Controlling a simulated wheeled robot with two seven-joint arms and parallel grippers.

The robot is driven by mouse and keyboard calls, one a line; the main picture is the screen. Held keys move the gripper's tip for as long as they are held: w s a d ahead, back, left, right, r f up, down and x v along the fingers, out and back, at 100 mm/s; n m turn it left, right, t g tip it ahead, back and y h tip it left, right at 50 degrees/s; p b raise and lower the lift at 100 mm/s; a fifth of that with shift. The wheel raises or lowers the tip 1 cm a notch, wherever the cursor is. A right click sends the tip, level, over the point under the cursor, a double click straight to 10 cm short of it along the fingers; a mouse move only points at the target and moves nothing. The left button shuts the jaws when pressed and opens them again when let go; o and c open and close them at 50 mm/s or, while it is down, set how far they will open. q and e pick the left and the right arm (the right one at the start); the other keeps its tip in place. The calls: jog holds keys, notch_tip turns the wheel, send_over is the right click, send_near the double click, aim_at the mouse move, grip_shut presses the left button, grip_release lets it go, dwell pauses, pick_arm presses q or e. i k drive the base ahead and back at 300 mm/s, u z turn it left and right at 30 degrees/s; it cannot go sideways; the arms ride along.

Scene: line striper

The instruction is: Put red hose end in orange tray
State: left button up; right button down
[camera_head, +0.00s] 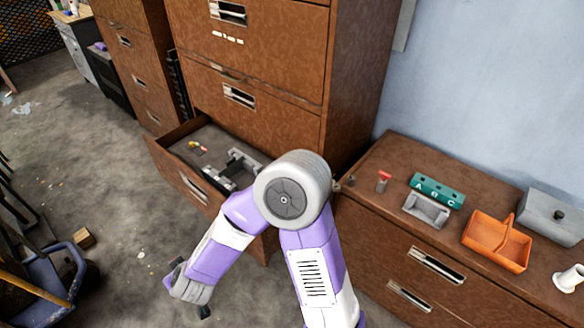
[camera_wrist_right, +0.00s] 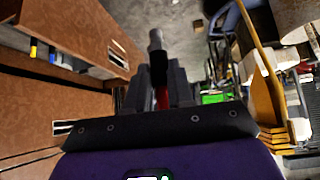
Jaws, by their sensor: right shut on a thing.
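My right gripper (camera_wrist_right: 160,88) is shut on a slim thing with a red part (camera_wrist_right: 161,99) between the fingers and a dark and grey end sticking out past them. It looks like a hose end, but the fingers hide much of it. In the head view my right arm bends down to the lower left, with its hand (camera_head: 190,287) low over the floor in front of the open drawer. The orange tray (camera_head: 488,256) stands on the low brown cabinet at the right, far from this hand. A small red-topped thing (camera_head: 383,179) stands upright on the same cabinet. My left gripper is not in view.
An open drawer (camera_head: 178,172) holds grey, black and yellow items. A green lettered block (camera_head: 437,189), a grey tray (camera_head: 427,211), a grey box (camera_head: 553,214) and a white spool (camera_head: 569,279) surround the orange tray. A blue bin (camera_head: 52,279) stands at lower left.

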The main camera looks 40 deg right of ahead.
aim_at(506, 251)
jog(key=k, duration=0.85)
jog(key=z, duration=2.45)
jog(key=i, duration=0.5)
jog(key=u, duration=0.05)
